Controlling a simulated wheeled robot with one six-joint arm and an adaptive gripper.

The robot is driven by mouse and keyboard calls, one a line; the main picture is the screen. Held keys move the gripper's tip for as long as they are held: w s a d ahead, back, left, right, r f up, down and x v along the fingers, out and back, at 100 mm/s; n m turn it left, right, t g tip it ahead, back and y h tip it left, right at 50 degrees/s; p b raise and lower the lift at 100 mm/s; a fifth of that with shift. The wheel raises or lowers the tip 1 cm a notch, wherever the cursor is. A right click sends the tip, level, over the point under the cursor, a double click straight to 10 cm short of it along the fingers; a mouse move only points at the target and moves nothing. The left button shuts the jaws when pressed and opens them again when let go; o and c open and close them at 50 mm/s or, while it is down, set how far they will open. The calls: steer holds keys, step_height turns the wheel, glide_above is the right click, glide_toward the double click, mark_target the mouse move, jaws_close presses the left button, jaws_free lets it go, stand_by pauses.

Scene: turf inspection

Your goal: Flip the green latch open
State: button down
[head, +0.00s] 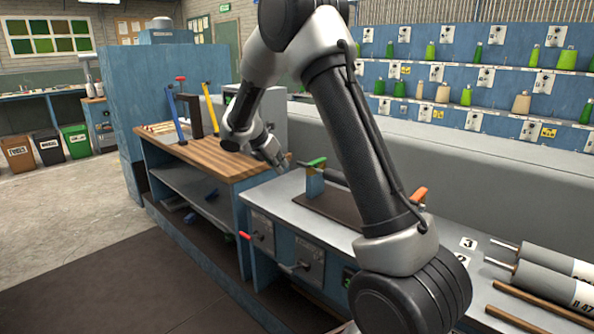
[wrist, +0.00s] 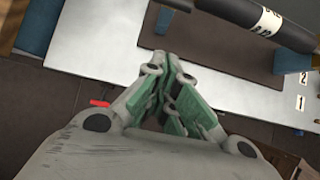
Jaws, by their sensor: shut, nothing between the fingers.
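The green latch (head: 316,162) is a small green lever on top of a blue post (head: 314,182) on the grey workbench in the head view. My gripper (head: 284,165) is just left of the latch in that view, with a small gap seeming to lie between them; exact depth is hard to tell. In the wrist view my gripper (wrist: 172,62) has its green-padded fingers closed together with nothing between them. I cannot make out the green latch in the wrist view.
A dark mat (head: 335,208) lies under the blue post, and an orange handle (head: 419,195) stands to the right. A red handle (head: 244,235) sticks out from the bench front. Grey rollers (head: 550,285) lie at the right. A wooden-topped bench (head: 225,165) adjoins on the left.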

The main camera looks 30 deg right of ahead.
steer(key=x, duration=1)
steer(key=shift+w+d+r, duration=0.15)
steer(key=shift+d+r, duration=0.4)
steer(key=shift+r, duration=0.3)
steer(key=shift+w+d+r, duration=0.2)
steer(key=shift+d+r, duration=0.3)
steer(key=shift+r, duration=0.35)
